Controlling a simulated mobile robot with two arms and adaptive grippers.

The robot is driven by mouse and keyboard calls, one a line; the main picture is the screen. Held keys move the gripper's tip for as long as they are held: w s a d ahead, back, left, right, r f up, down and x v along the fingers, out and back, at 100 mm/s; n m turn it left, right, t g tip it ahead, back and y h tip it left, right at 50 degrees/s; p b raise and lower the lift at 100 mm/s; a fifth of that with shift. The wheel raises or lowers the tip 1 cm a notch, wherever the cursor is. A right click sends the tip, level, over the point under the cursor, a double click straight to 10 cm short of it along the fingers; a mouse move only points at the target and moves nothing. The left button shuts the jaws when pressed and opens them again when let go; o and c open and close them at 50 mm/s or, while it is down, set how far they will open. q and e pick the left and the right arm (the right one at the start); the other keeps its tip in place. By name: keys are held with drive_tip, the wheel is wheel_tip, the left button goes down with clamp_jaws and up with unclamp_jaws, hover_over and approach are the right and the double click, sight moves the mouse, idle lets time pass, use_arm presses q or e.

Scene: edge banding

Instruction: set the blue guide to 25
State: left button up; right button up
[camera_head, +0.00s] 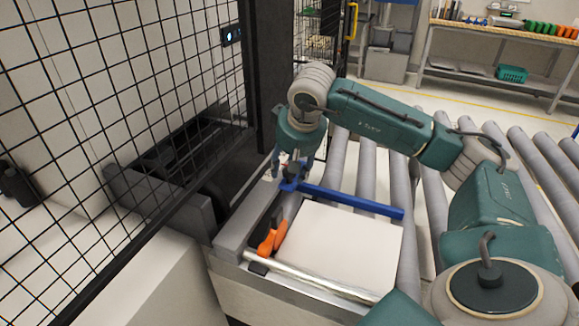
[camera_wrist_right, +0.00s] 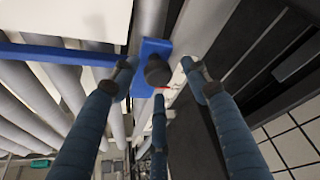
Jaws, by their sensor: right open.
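The blue guide (camera_head: 350,199) is a long bar lying across the rollers, behind a pale board. Its left end has a blue plate with a dark round knob, which shows in the right wrist view (camera_wrist_right: 157,70). My right gripper (camera_head: 283,172) is above that end, pointing down. In the wrist view its blue fingers (camera_wrist_right: 160,85) are spread open around the knob, with gaps visible between fingers and knob. A small red and white mark shows beside the knob; no number is readable. My left gripper is not in view.
The pale board (camera_head: 338,246) lies in front of the guide. An orange-handled tool (camera_head: 270,238) is left of the board. A black mesh fence (camera_head: 110,90) stands at the left. Grey rollers (camera_head: 430,200) extend right. A workbench (camera_head: 495,45) stands at the back.

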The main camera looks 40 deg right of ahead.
drive_tip(key=v, duration=1.2)
drive_tip(key=shift+w, duration=0.1)
